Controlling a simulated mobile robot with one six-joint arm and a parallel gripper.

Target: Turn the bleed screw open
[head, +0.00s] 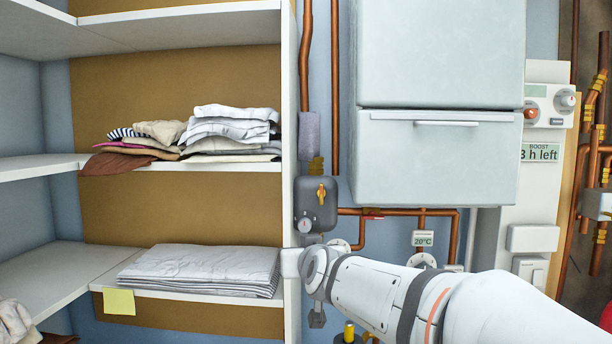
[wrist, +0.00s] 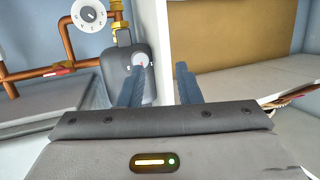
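No part is clearly recognisable as the bleed screw. A dark grey housing (head: 316,211) hangs beside the shelf's right side panel in the head view. It carries a small orange-yellow fitting (head: 321,193) and a round silver disc (head: 305,225) at its lower left. In the wrist view the housing (wrist: 116,68) is left of centre, and the disc (wrist: 143,60) with a red mark shows just beyond my left finger. My gripper (wrist: 159,70) is open, with nothing between its fingers. In the head view my arm hides its fingers.
A shelf unit (head: 290,120) with folded laundry (head: 228,130) stands left of the housing. Copper pipes (head: 305,60) run above and right of it. A white dial (wrist: 90,13) sits on the pipes. A large pale cabinet (head: 440,55) is at upper right.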

